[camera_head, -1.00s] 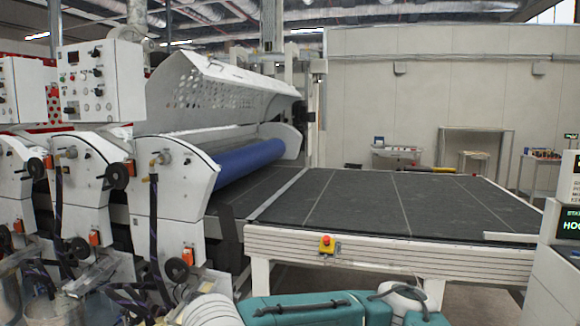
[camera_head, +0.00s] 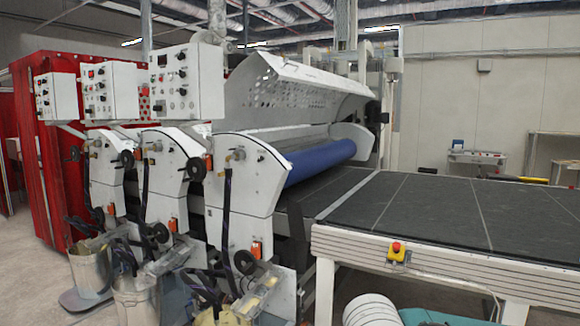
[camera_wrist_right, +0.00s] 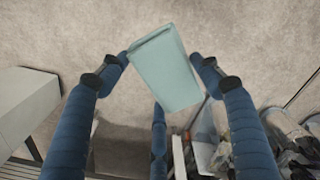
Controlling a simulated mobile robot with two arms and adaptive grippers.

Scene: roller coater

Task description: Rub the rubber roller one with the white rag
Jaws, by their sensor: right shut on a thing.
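The blue rubber roller (camera_head: 320,158) lies under the perforated white hood of the coater, at the head of the dark conveyor table. I cannot tell whether this is roller one. The rag (camera_wrist_right: 166,68) is a folded, pale bluish-white piece in the right wrist view. My right gripper (camera_wrist_right: 163,62), with blue jointed fingers, is shut on it and holds it above the floor. My left gripper is not in view.
White coater units with handwheels (camera_head: 195,167) and hoses stand in a row, with buckets (camera_head: 90,272) below. The conveyor table (camera_head: 430,205) has a yellow-and-red emergency stop (camera_head: 397,251) at its edge. A red curtain (camera_head: 40,150) hangs left. Floor at lower left is clear.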

